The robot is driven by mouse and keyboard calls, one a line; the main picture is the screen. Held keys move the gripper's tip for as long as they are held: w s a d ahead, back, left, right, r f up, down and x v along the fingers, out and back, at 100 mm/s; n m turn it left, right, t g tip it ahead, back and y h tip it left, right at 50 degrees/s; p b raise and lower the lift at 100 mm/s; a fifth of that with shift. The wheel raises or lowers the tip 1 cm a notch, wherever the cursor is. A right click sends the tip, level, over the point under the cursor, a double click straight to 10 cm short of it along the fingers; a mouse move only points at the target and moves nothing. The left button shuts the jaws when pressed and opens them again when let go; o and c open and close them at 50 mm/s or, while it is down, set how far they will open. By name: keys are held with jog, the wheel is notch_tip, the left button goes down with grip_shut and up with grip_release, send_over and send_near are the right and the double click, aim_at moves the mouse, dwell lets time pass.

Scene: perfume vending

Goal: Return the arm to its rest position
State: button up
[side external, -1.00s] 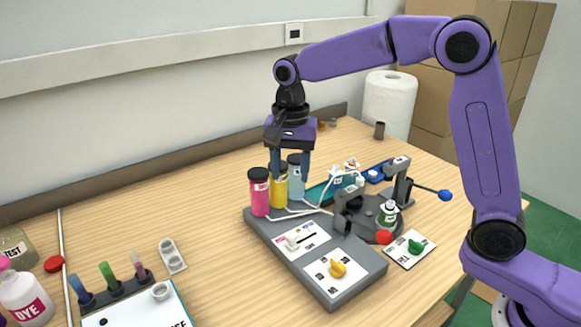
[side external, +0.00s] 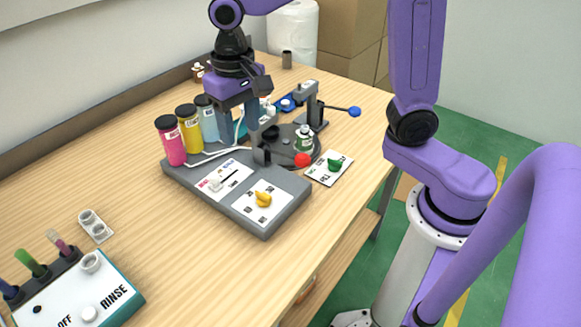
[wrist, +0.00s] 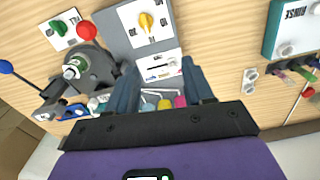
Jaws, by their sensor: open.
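My gripper (side external: 238,132) is purple and black with two blue-grey fingers, pointing down above the grey dispenser base (side external: 215,165). In the wrist view my gripper (wrist: 160,75) has its fingers spread, with nothing seen held between them. The pink bottle (side external: 171,142), yellow bottle (side external: 190,130) and blue bottle (side external: 207,118) stand upright left of the fingers in the side view. A small bottle with green liquid (side external: 304,140) stands on the dark turntable (side external: 285,153), to the right of and apart from the fingers.
A lever with a blue ball (side external: 355,112) and a red ball (side external: 302,160) stick out by the turntable. A green knob (side external: 335,164) and a yellow knob (side external: 263,199) sit on white plates. A RINSE box (side external: 120,297) stands front left. The table's middle front is clear.

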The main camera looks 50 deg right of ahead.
jog(key=s+d+f+n, duration=0.2)
jog(key=s+d+n, duration=0.3)
jog(key=s, duration=0.5)
jog(key=s+d+f+n, duration=0.2)
jog(key=s+d+n, duration=0.4)
jog(key=s, duration=0.5)
jog(key=n, duration=0.2)
jog(key=shift+s+n, duration=0.2)
jog(key=shift+n, duration=0.2)
dwell(1.2)
